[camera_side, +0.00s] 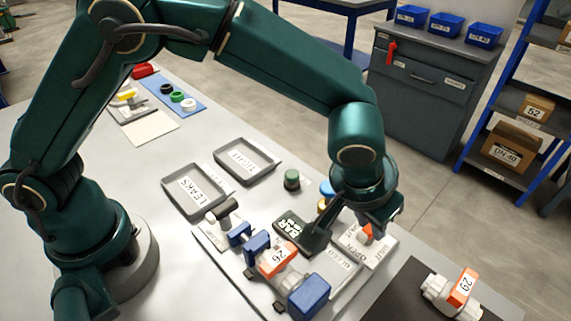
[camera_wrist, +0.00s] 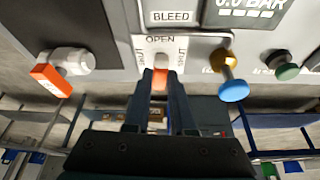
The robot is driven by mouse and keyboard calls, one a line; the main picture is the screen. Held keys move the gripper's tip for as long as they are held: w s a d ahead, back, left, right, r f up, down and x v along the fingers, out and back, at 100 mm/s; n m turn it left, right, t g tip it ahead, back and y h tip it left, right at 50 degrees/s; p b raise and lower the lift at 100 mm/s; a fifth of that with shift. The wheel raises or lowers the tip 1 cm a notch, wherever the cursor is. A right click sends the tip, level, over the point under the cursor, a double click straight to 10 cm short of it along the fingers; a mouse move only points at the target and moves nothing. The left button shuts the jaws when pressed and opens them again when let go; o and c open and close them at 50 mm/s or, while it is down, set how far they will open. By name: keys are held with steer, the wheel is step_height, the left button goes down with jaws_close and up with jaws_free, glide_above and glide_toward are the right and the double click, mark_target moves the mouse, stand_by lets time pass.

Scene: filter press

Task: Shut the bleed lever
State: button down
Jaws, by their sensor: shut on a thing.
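The bleed lever (camera_wrist: 160,76) has an orange handle. In the wrist view it sits between the two fingertips of my gripper (camera_wrist: 161,84), which is shut on it. The lever is on a pale plate (camera_wrist: 150,46) printed OPEN above it and SHUT on either side. A BLEED label (camera_wrist: 171,16) is above the plate. In the side view the orange handle (camera_side: 364,232) shows just below my gripper (camera_side: 372,222). The fingers hide part of the lever, and I cannot tell exactly which way it points.
A black gauge (camera_wrist: 243,12) reads 0.0 BAR. A blue-capped knob (camera_wrist: 234,90) and a green button (camera_wrist: 287,71) are on the right in the wrist view. A white valve with an orange handle marked 29 (camera_side: 463,290) lies on a dark mat. Two grey trays, one marked LEAKS (camera_side: 166,198), are behind.

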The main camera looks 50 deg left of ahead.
steer(key=m, duration=0.1)
steer(key=m+h, duration=0.1)
steer(key=m, duration=0.2)
steer(key=shift+a+g, duration=0.25)
steer(key=shift+g, duration=0.15)
steer(key=m+h, duration=0.1)
steer(key=m, duration=0.1)
steer(key=m+g, duration=0.1)
steer(key=m, duration=0.1)
steer(key=shift+w+a+h, duration=0.1)
steer(key=shift+a+h, duration=0.05)
steer(key=shift+h, duration=0.25)
steer(key=m, duration=0.2)
steer(key=m+g, duration=0.1)
steer(key=m, duration=0.1)
steer(key=shift+w+m+h, duration=0.2)
steer(key=shift+m+h, duration=0.2)
steer(key=shift+w+a+m+g, duration=0.15)
steer(key=shift+m+g, duration=0.75)
steer(key=shift+m, duration=1)
steer(key=c, duration=0.8)
jaws_free()
steer(key=shift+o, duration=0.2)
